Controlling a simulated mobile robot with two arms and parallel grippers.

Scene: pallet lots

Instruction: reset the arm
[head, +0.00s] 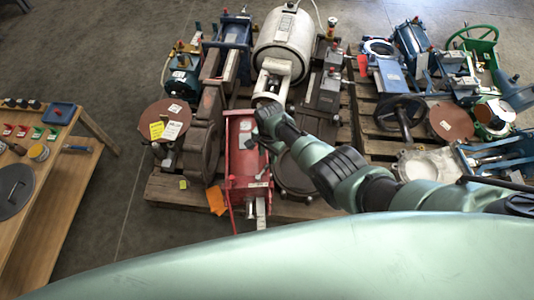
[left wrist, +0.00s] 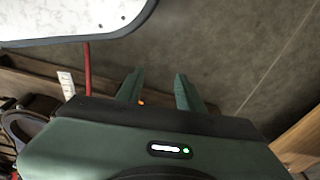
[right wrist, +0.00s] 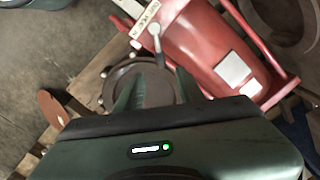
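My right arm (head: 365,185) reaches in from the right in the head view, over the near part of the loaded pallet. My right gripper (right wrist: 157,84) is open in the right wrist view, with nothing held between its fingers. Beyond its fingers are a round dark flange (right wrist: 135,82) and a red machine (right wrist: 205,45). In the head view the end of this arm is beside the red machine (head: 240,165) and partly covers it. My left gripper (left wrist: 158,86) is open and empty in the left wrist view, with grey floor beyond its fingers. It is out of the head view.
The left pallet (head: 170,190) carries a white tank (head: 285,40) and several machine parts. A second pallet on the right carries blue and green parts and a handwheel (head: 400,112). A wooden workbench (head: 55,195) stands at the left. Open floor (head: 120,80) lies between bench and pallet.

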